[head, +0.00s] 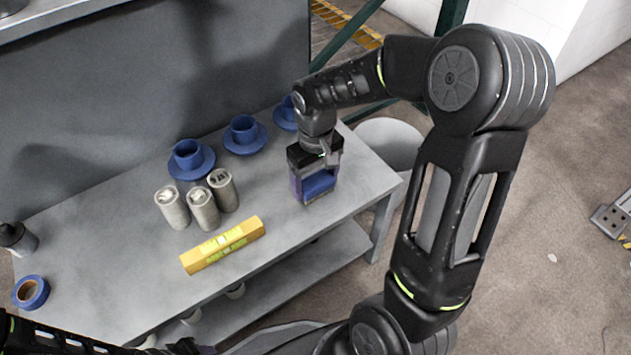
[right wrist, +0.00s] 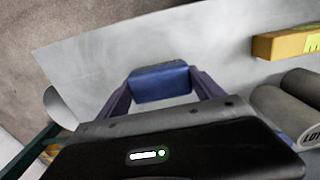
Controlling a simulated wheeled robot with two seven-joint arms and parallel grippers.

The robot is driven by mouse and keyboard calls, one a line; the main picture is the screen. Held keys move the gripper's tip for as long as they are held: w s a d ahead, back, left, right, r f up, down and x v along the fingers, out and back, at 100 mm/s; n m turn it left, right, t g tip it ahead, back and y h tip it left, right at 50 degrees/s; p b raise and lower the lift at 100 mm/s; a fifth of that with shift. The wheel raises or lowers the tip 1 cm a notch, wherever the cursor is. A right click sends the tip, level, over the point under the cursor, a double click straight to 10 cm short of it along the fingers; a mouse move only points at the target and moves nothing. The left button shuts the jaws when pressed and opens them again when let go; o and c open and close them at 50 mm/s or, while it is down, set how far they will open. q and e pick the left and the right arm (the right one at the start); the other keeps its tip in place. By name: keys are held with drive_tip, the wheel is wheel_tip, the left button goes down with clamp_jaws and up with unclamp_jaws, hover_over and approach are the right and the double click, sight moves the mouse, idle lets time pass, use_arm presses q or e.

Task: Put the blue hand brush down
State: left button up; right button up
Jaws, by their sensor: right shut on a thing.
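The blue hand brush (head: 320,187) is between the fingers of my right gripper (head: 316,180), near the right end of the grey table (head: 110,240). The gripper is shut on it and points down. In the right wrist view the brush (right wrist: 160,83) shows as a blue block between the two purple fingers (right wrist: 160,92). The brush is at or just above the table top; I cannot tell if it touches. Part of my left arm shows at the bottom left of the head view, with a bit of its gripper (head: 192,347) at the lower edge; its jaws cannot be made out.
Blue cups on saucers (head: 188,160) line the back. A blue tape roll (head: 31,291) and a dark bottle (head: 17,238) are far left. Table's front right is clear.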

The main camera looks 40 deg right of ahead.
sight(316, 181)
drive_tip(key=o, duration=1.2)
drive_tip(key=shift+f, duration=0.1)
wheel_tip(316, 181, up, 12)
drive_tip(key=p, duration=0.4)
idle(0.4)
